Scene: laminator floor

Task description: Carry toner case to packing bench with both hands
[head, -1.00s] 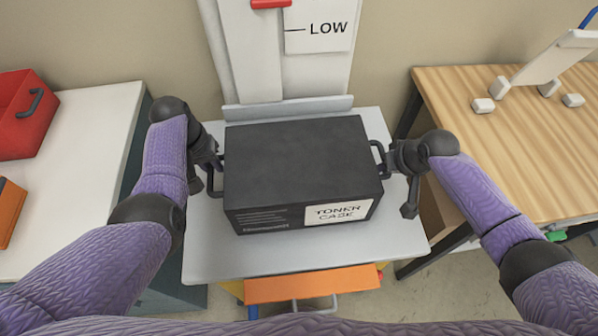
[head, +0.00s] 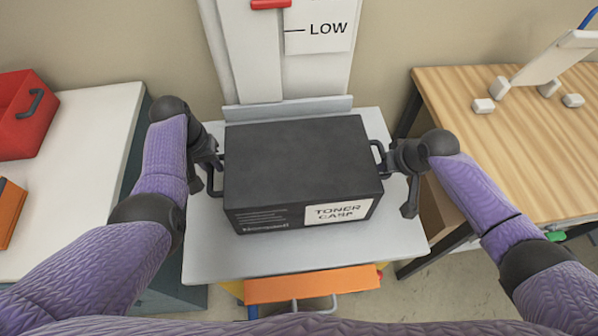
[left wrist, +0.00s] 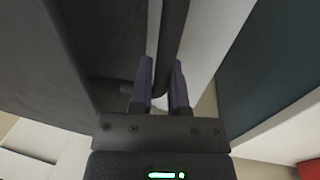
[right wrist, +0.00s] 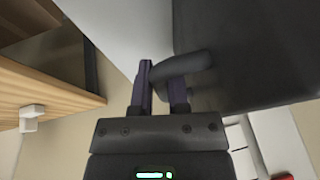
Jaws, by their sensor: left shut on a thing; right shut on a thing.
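The black toner case (head: 295,165) has a white "TONER CASE" label on its front. It is over the grey platform (head: 300,260) in the middle of the head view; I cannot tell whether it touches the platform. My left gripper (head: 215,167) is shut on the case's left handle, and the left wrist view shows its fingers (left wrist: 162,85) on either side of the dark bar. My right gripper (head: 385,163) is shut on the right handle, which shows between the fingers (right wrist: 160,85) in the right wrist view. The packing bench is probably the wooden-topped table (head: 500,130) at the right.
A white counter (head: 75,210) at the left holds a red bin (head: 25,120) and an orange item (head: 10,212). A "LOW" sign (head: 318,28) is on the column behind the platform. White blocks (head: 483,105) and a tilted white panel (head: 555,58) occupy the wooden table's back; its front is clear.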

